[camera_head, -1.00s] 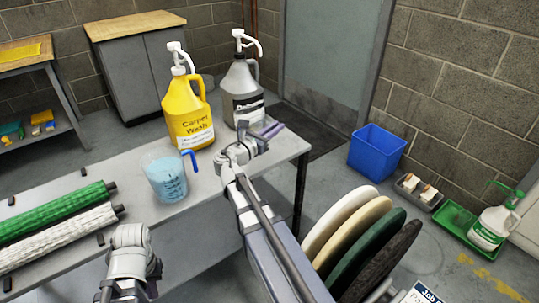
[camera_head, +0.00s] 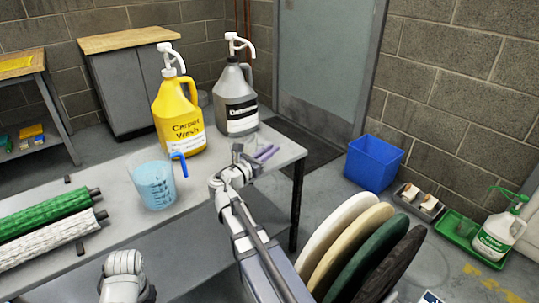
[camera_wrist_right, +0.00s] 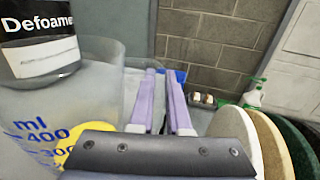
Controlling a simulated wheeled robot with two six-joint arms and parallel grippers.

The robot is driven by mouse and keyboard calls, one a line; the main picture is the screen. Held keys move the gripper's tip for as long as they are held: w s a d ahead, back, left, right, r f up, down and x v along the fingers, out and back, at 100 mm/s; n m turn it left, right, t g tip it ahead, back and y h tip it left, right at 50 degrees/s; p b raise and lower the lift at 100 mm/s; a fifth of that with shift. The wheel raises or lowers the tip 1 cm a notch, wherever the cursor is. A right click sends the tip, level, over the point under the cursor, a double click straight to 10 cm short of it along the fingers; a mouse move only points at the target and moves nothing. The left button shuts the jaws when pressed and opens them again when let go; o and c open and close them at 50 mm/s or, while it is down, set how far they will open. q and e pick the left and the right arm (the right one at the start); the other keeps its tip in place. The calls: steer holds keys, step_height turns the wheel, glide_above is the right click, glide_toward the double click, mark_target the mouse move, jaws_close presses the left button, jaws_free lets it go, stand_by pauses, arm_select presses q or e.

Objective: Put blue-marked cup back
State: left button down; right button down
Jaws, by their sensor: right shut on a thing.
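A clear measuring cup with blue print and a blue handle (camera_head: 153,185) stands upright on the grey table in the head view. My right gripper (camera_head: 268,153) is above the table's right end, well to the right of that cup. In the right wrist view, a clear cup with blue ml marks (camera_wrist_right: 100,95) fills the left side, close beside the purple fingers of my right gripper (camera_wrist_right: 163,90). The fingers are close together; the grip point is not clear. I cannot tell whether both views show the same cup. My left arm shows at the bottom left; its fingers are hidden.
A yellow Carpet Wash jug (camera_head: 180,118) and a grey Defoamer jug (camera_head: 237,105) stand at the table's back. Green and white rollers (camera_head: 45,220) lie at the left. Round pads (camera_head: 365,250) stand in a row at the right. A blue bin (camera_head: 374,165) is on the floor.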

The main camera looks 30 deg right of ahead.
steer(key=c, duration=1.3)
jaws_free()
steer(key=shift+f, duration=0.1)
steer(key=o, duration=0.4)
steer(key=shift+r, duration=0.3)
steer(key=v, duration=1.2)
steer(key=shift+f, duration=0.1)
